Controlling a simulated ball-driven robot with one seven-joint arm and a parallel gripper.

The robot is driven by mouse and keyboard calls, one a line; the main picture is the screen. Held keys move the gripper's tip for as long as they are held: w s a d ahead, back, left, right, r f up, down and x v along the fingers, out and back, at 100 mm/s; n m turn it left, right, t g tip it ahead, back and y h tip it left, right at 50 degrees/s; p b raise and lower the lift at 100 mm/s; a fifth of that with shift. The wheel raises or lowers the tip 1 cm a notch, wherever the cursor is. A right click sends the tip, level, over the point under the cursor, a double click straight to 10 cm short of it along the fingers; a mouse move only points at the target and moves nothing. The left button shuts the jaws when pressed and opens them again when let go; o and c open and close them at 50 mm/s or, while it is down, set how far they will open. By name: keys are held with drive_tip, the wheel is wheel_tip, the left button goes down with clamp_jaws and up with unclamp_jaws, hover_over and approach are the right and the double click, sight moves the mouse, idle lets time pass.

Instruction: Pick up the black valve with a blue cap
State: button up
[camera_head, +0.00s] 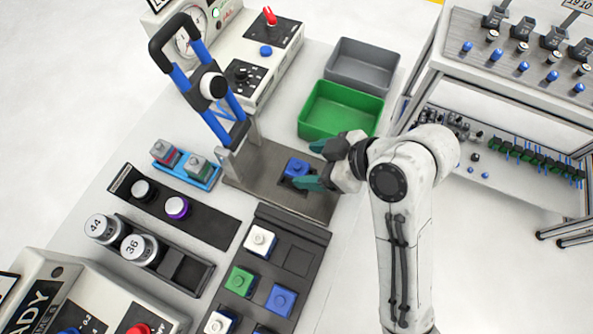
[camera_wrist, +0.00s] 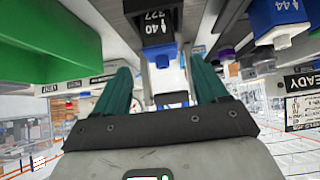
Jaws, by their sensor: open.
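A valve with a blue cap (camera_head: 297,167) sits on the grey metal base plate of the blue-handled press. My gripper (camera_head: 309,165) reaches in from the right, with one green finger on either side of it. In the wrist view the valve (camera_wrist: 153,22) shows upside down, with a black body, white markings and a blue cap, ahead of and between the fingertips. My gripper (camera_wrist: 160,72) is open in that view. I cannot tell whether either finger touches the valve.
The blue-handled press (camera_head: 228,115) stands just left of the valve. A green bin (camera_head: 340,125) and grey bin (camera_head: 362,82) lie behind. A black tray (camera_head: 296,236) holds several coloured blocks in front.

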sight(301, 166)
drive_tip(key=shift+f+p+x, duration=0.2)
drive_tip(key=shift+p+x, duration=0.3)
drive_tip(key=shift+x, duration=2.3)
drive_tip(key=shift+s+d, duration=0.15)
drive_tip(key=shift+d, duration=0.05)
drive_tip(key=c, duration=1.2)
drive_tip(key=shift+r, duration=0.1)
drive_tip(key=shift+r, duration=0.55)
drive_tip(key=shift+s+d+r+p, duration=0.85)
drive_tip(key=shift+s+d+r, duration=0.7)
drive_tip(key=shift+d+r, duration=0.3)
drive_tip(key=shift+s+d+r+p, duration=0.8)
drive_tip(key=shift+s+d+r, duration=0.75)
drive_tip(key=shift+r, duration=0.45)
drive_tip(key=shift+s+d+r+p, duration=0.85)
drive_tip(key=shift+s+d+r, duration=0.65)
drive_tip(key=shift+d+r, duration=0.4)
